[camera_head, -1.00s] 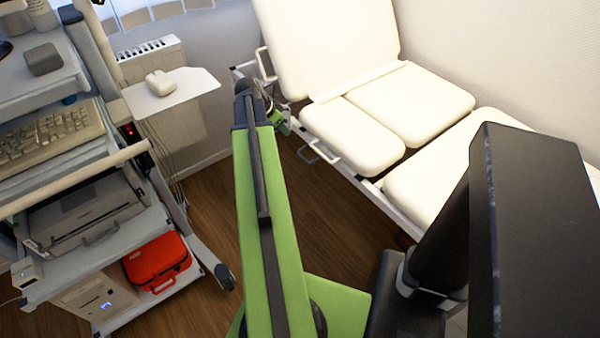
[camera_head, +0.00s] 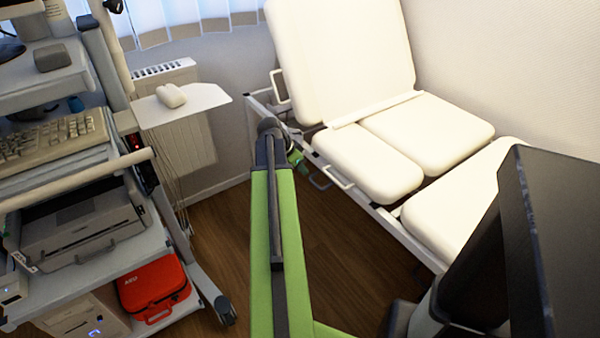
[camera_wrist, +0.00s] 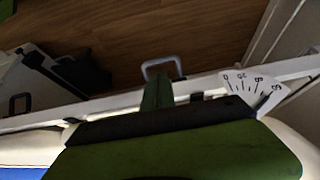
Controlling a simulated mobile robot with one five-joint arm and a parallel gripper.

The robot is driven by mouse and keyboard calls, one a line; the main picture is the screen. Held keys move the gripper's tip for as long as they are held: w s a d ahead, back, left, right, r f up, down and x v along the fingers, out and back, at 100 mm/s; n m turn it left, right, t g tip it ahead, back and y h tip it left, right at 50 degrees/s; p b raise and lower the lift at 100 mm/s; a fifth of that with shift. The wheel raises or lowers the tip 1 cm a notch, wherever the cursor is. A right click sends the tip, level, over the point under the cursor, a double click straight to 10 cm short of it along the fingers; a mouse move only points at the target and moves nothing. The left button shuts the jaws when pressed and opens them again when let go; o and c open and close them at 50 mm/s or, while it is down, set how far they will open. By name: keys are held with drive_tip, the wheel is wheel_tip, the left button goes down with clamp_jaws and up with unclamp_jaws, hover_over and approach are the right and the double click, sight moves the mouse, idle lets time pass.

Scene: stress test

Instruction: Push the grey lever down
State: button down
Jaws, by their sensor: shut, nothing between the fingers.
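A grey loop-shaped lever (camera_wrist: 162,66) shows in the wrist view at the edge of the white bed frame. My gripper (camera_wrist: 157,92), with green fingers, is shut and empty, pointing toward this lever. In that picture the fingertips lie just below the loop; I cannot tell whether they touch it. In the head view, my gripper (camera_head: 298,160) is partly hidden behind my wrist, beside the bed's side rail. A grey loop (camera_head: 320,181) shows just right of and below it.
The cream examination bed (camera_head: 370,165) fills the right side. A white dial with numbers (camera_wrist: 252,90) is right of the lever in the wrist view. A trolley (camera_head: 90,250) with a keyboard, printer and red case (camera_head: 153,287) stands left. Wooden floor (camera_head: 335,235) lies between.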

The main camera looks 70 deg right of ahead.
sight(315, 184)
drive_tip(key=b+x, duration=0.6)
drive_tip(key=x, duration=0.3)
drive_tip(key=shift+d+f+b, duration=0.1)
drive_tip(key=shift+f+b, duration=0.15)
drive_tip(key=shift+b, duration=0.15)
drive_tip(key=shift+r, duration=0.1)
drive_tip(key=shift+s, duration=0.15)
